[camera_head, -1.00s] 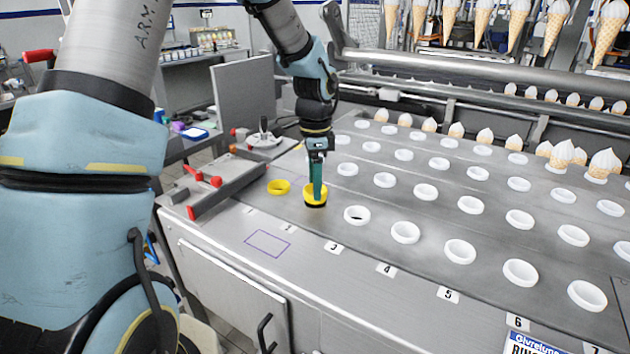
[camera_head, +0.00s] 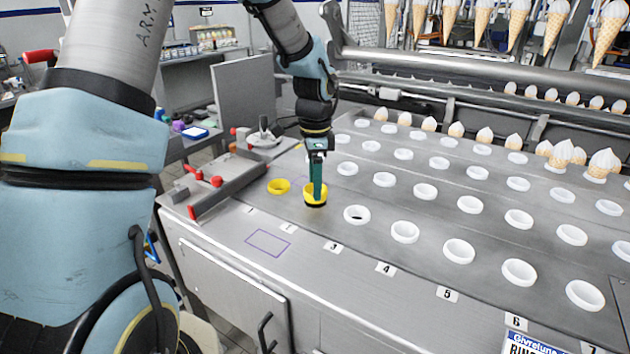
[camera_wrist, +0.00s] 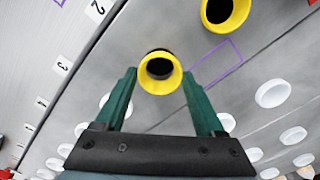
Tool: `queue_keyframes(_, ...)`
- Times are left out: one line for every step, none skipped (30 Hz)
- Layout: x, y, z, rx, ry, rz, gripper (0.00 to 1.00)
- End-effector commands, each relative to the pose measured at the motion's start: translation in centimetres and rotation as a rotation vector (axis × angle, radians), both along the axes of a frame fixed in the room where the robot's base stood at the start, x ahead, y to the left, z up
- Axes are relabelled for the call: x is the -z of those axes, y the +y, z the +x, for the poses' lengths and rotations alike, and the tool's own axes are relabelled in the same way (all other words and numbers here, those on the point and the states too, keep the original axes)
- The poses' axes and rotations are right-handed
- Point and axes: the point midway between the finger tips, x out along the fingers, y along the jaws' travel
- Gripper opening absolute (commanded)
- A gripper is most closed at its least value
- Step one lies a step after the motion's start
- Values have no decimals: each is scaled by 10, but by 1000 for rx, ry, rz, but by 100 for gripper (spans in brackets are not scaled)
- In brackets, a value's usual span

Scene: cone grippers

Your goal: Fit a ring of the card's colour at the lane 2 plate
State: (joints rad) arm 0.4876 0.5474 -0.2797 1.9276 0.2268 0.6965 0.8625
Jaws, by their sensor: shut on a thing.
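My gripper (camera_head: 316,190) points straight down over the lane 2 place, and its green fingers are shut on a yellow ring (camera_head: 309,197). A dark base shows beneath this ring, and I cannot tell whether the ring rests fully on it. In the wrist view the held ring (camera_wrist: 147,85) sits between the two fingertips (camera_wrist: 160,80), with black inside it. A second yellow ring (camera_head: 278,187) stands at lane 1, left of my gripper; it also shows in the wrist view (camera_wrist: 240,12). The number 2 label (camera_head: 288,228) is at the front edge. I cannot make out the card.
White rings (camera_head: 405,232) stand in rows across the metal plate to the right, the nearest at lane 3 (camera_head: 357,215). A red-handled rail (camera_head: 228,182) lies to the left. A purple outline (camera_head: 268,243) marks a bare patch in front. Cones with white tops stand at the back.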

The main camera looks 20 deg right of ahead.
Motion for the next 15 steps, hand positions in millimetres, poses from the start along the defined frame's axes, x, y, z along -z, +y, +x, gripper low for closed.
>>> queue_keyframes(0,0,0,0,0,0,40)
queue_keyframes(0,0,0,0,0,0,40)
queue_keyframes(1,0,0,0,0,0,40)
queue_keyframes(1,0,0,0,0,0,40)
queue_keyframes(2,0,0,0,0,0,40)
queue_keyframes(3,0,0,0,0,0,40)
queue_keyframes(3,0,0,0,0,0,40)
queue_keyframes(4,0,0,0,0,0,40)
queue_keyframes(5,0,0,0,0,0,40)
queue_keyframes(6,0,0,0,0,0,40)
queue_keyframes(7,0,0,0,0,0,40)
queue_keyframes(8,0,0,0,0,0,40)
queue_keyframes(8,0,0,0,0,0,40)
queue_keyframes(9,0,0,0,0,0,40)
queue_keyframes(10,0,0,0,0,0,40)
